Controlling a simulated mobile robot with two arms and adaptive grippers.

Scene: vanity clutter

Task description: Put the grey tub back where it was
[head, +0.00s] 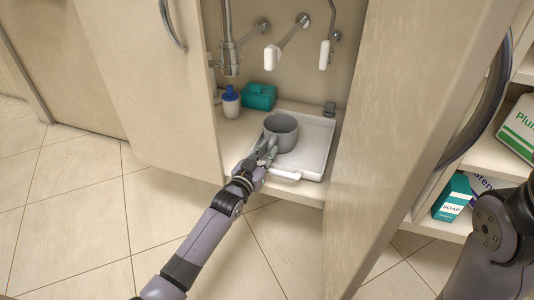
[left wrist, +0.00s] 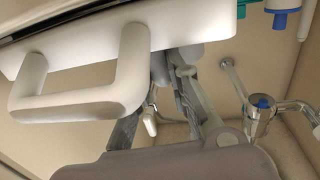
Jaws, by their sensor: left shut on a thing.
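The grey tub (head: 283,133) is a round, open cup shape at the white tray (head: 318,150) inside the open cabinet. It looks upright; I cannot tell whether its base touches the tray. My left gripper (head: 267,148) reaches in from the front and is shut on the tub's near left side. In the left wrist view, the gripper's fingers (left wrist: 160,95) rise beside the tray's white handle (left wrist: 85,85), and a small part of the tub (left wrist: 188,54) shows behind them. My right gripper is out of view.
A blue-capped bottle (head: 231,103) and a teal box (head: 259,96) stand behind the tub to the left. Pipes and valves (head: 287,42) hang above. Open doors (head: 150,85) (head: 405,110) flank the opening. A soap box (head: 453,198) sits on a shelf at right.

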